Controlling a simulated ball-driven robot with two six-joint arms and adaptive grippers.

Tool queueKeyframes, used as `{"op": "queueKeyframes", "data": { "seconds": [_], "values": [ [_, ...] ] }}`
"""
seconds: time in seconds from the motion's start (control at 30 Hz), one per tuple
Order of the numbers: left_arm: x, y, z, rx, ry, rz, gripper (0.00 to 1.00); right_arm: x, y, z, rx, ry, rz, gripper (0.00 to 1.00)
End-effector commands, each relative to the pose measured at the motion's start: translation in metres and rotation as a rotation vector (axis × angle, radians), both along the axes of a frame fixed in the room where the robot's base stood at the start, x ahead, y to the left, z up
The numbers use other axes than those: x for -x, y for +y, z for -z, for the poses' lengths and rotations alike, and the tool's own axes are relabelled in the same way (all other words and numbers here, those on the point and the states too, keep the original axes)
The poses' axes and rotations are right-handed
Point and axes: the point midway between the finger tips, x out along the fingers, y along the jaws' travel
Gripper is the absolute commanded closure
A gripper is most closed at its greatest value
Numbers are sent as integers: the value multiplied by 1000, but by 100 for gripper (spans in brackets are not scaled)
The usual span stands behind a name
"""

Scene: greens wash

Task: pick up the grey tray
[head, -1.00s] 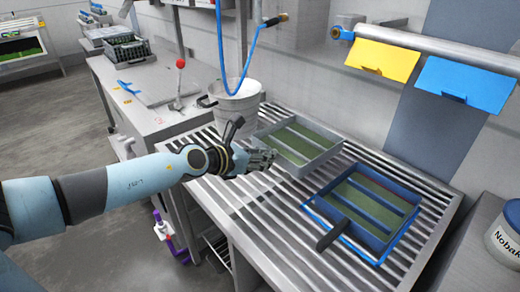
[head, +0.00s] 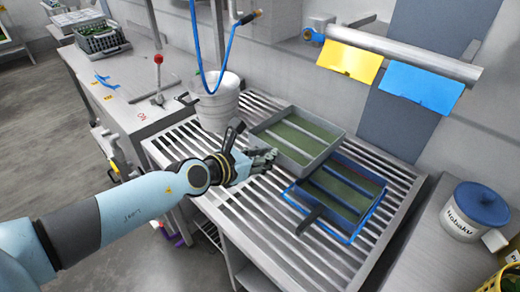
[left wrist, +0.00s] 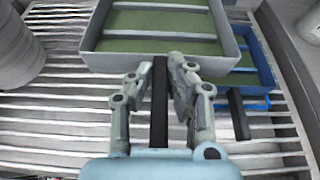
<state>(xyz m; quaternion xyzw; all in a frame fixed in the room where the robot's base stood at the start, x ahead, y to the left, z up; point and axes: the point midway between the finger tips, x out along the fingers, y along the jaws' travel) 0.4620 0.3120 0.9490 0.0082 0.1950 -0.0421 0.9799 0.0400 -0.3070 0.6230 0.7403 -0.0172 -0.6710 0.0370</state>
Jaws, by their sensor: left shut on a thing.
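The grey tray (head: 325,154), a shallow rectangular tray with green contents and light dividing bars, is over the slatted metal rack. My left gripper (head: 268,158) is at its near left side, shut on its dark handle. In the left wrist view the black handle (left wrist: 160,100) stands between the two fingers of the left gripper (left wrist: 167,75). The grey tray (left wrist: 110,62) fills the top of that view. It appears raised from the slats and overlaps a corner of the blue tray in the picture. My right gripper is not in view.
The dark blue tray (head: 367,190) lies on the rack (head: 190,155) within a blue outline, its dark handle (head: 311,219) towards me. A white bucket (head: 216,108) stands behind left. A lidded pot (head: 465,220) stands at the right. Yellow and blue cards (head: 350,62) hang behind.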

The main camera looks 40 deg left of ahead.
Motion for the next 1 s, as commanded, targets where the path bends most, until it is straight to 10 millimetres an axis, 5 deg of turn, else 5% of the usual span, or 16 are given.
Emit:
{"op": "queueKeyframes", "data": {
  "seconds": [0.57,1.0],
  "values": [
    [0,-5,-3,-1,-4,-1,100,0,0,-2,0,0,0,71],
    [-30,23,-7,-7,-9,29,100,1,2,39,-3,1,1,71]
  ]
}}
